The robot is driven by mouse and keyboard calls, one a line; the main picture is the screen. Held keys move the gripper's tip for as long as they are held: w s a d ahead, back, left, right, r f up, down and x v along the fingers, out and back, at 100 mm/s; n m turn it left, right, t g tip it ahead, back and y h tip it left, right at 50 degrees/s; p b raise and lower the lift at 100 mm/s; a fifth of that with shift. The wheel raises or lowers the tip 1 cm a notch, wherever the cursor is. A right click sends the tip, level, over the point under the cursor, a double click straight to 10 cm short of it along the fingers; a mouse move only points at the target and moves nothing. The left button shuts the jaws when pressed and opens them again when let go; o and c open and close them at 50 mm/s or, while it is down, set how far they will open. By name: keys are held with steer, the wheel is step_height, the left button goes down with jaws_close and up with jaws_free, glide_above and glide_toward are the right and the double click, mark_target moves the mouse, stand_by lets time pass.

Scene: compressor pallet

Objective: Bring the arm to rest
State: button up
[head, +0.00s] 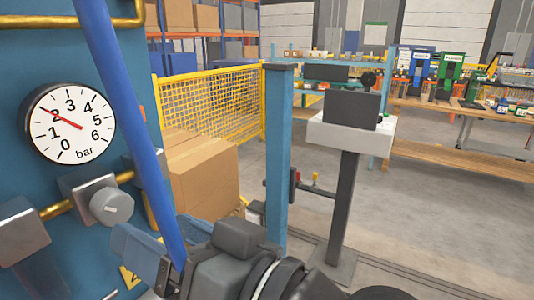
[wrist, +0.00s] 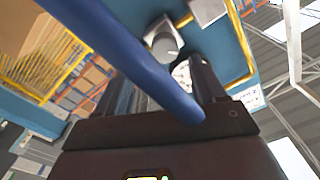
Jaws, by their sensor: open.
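My gripper (head: 147,258) is at the lower left of the head view, in front of the blue panel (head: 25,85). In the wrist view my gripper (wrist: 180,68) has its two dark fingers apart, with no object clearly held. A thick blue hose (head: 125,105) hangs down across the head view to the gripper. In the wrist view the hose (wrist: 120,55) crosses close in front of the fingers; whether it touches them I cannot tell. My forearm lies at the bottom of the head view.
A gauge (head: 68,124) reads about 2 bar. A grey knob (head: 111,205) is below it, beside the gripper. A blue post (head: 278,160) and a screen stand (head: 343,205) are to the right. Cardboard boxes (head: 203,180) and a yellow fence (head: 215,105) are behind. Open floor lies right.

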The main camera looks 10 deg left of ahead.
steer(key=s+d+f+m+t+h, duration=0.2)
steer(key=d+f+m+t+h, duration=0.25)
steer(key=d+f, duration=0.5)
steer(key=s+d+f+m+t+h, duration=0.25)
steer(key=d+f+m+h, duration=0.2)
steer(key=d+f, duration=0.45)
steer(key=s+d+h, duration=0.4)
steer(key=s+d, duration=0.4)
steer(key=s, duration=0.2)
steer(key=s+d+f+n+t+h, duration=0.1)
steer(key=s+d+h, duration=0.2)
steer(key=s+d, duration=0.5)
steer(key=s, duration=0.3)
steer(key=shift+d+f+h, duration=0.3)
steer(key=shift+h, duration=0.1)
steer(key=shift+s, duration=0.1)
stand_by(1.1)
